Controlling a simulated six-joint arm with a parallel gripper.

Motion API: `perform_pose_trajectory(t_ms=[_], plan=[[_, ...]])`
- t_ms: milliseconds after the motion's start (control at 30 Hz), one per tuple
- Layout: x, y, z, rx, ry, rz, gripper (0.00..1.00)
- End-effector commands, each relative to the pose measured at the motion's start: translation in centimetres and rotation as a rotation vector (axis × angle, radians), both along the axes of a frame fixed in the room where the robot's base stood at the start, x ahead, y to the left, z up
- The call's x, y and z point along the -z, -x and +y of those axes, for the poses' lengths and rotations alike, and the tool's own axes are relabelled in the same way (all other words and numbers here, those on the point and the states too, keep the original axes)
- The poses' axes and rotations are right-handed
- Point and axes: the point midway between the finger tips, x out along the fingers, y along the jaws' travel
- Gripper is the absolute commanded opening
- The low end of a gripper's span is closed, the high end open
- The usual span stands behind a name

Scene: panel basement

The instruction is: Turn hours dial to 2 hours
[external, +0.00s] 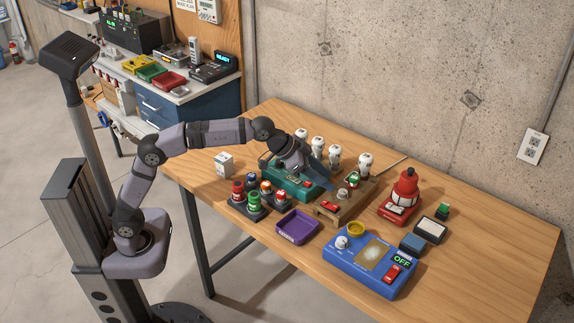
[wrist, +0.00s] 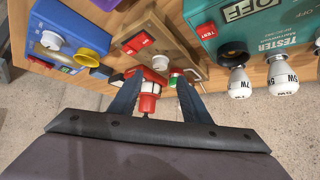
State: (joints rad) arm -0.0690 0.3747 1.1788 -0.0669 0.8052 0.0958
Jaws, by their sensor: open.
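My gripper (external: 326,190) reaches down over the wooden box (external: 325,210) on the table. In the wrist view its two fingers (wrist: 159,76) stand apart, with no object gripped. A pale round knob (external: 343,194) is on the wooden box, close to the fingertips; it also shows between the fingertips in the wrist view (wrist: 160,62). I cannot tell whether they touch it. A blue panel (external: 335,262) in front carries a white dial (external: 342,242). The dial markings are too small to read, so I cannot tell which one is the hours dial or its setting.
A teal tester (wrist: 262,60) with white bulbs stands beside the wooden box. A red beacon (external: 405,188) stands to its right. A purple tray (external: 297,227) and several coloured buttons (external: 253,202) lie nearby. The table's right end (external: 490,240) is clear.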

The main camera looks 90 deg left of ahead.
Motion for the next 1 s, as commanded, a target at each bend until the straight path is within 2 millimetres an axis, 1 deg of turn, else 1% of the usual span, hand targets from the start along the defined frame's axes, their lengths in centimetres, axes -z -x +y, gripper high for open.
perform_pose_trajectory(t_ms=[167, 400, 600, 733, 1000], plan=[[1.0, -0.9, 0.0, 0.000, 0.000, 0.002, 0.43], [3.2, -3.1, 0.0, 0.000, 0.001, 0.002, 0.43], [4.6, -4.5, 0.0, 0.000, 0.001, 0.001, 0.43], [5.0, -5.0, 0.0, -0.001, 0.001, 0.000, 0.43], [5.1, -5.0, 0.0, -0.001, 0.001, -0.001, 0.43]])
